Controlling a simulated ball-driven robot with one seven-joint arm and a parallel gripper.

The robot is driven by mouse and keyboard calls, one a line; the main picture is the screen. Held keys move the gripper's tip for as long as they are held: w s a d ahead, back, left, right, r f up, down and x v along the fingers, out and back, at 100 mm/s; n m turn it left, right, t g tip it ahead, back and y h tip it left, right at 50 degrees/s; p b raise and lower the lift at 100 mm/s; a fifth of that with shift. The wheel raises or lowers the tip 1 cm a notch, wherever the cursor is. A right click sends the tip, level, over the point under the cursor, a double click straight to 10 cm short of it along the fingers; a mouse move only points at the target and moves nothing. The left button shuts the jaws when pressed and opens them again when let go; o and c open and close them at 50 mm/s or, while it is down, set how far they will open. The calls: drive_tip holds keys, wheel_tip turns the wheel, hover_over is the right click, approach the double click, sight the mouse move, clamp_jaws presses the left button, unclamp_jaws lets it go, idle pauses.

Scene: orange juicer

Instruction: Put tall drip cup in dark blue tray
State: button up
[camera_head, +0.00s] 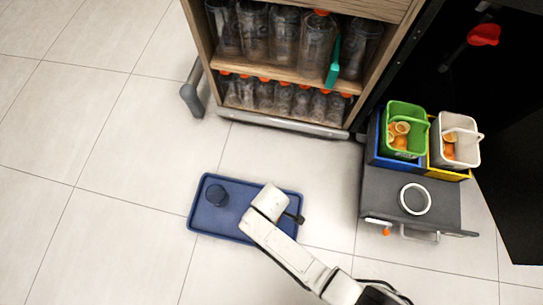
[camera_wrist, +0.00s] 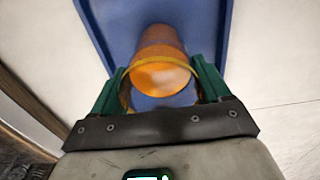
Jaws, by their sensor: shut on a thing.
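The dark blue tray (camera_head: 237,225) lies flat on the floor tiles left of centre in the head view. In the wrist view the blue tray (camera_wrist: 100,18) fills the area behind the jaws. My gripper (camera_wrist: 160,85) is shut on an orange, see-through cup (camera_wrist: 160,70), taken as the tall drip cup, between its green fingers. A thin yellow rim curves around the cup. In the head view my white arm end reaches over the tray's right part and hides the jaws and the cup. Whether the cup touches the tray cannot be told.
A wooden shelf unit (camera_head: 285,72) with bottles is behind. At right, a grey cart (camera_head: 385,190) carries a white ring (camera_head: 415,199), a green basket (camera_head: 403,118) with orange pieces and a white basket (camera_head: 463,128). Left floor is clear.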

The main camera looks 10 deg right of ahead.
drive_tip(key=shift+f+b, duration=0.5)
drive_tip(key=shift+f, duration=0.9)
drive_tip(key=shift+f, duration=0.1)
drive_tip(key=o, duration=1.8)
drive_tip(key=shift+f, duration=0.1)
drive_tip(key=shift+c, duration=0.2)
wheel_tip(320, 180, up, 12)
drive_tip(key=p, duration=0.7)
drive_tip(key=shift+d, duration=0.1)
